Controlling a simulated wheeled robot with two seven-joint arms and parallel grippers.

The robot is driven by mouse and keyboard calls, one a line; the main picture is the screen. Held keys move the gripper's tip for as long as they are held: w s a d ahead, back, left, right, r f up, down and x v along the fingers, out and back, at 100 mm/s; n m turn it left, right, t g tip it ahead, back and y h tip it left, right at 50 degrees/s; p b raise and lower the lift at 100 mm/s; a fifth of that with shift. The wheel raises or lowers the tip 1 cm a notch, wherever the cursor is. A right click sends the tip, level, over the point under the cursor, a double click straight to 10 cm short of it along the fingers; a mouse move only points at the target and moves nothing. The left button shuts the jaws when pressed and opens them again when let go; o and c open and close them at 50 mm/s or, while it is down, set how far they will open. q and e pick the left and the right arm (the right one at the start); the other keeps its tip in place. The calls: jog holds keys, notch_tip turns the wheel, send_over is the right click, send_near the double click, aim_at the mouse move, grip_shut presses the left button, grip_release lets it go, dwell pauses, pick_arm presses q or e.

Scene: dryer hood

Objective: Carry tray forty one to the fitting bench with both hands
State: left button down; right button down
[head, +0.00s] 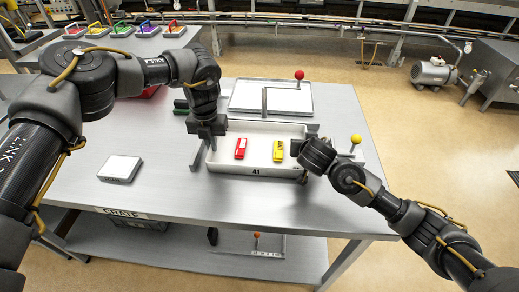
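Tray forty one (255,173), a shallow white tray marked 41 on its front wall, sits on the grey metal table. A red item (240,149) and a yellow item (278,151) lie inside it. My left gripper (203,151) is at the tray's left end, with two dark fingers apart near the left wall. My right gripper (308,146) is at the tray's right end; its fingers are mostly hidden by the wrist. I cannot tell whether either touches the tray. No bench in view is clearly marked as the fitting bench.
Behind the tray is a divided, light-bottomed frame (285,97), with a red ball knob (299,75). A yellow ball knob (356,139) stands right. A white-topped block (120,168) lies left. Open floor lies right.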

dwell(0.4)
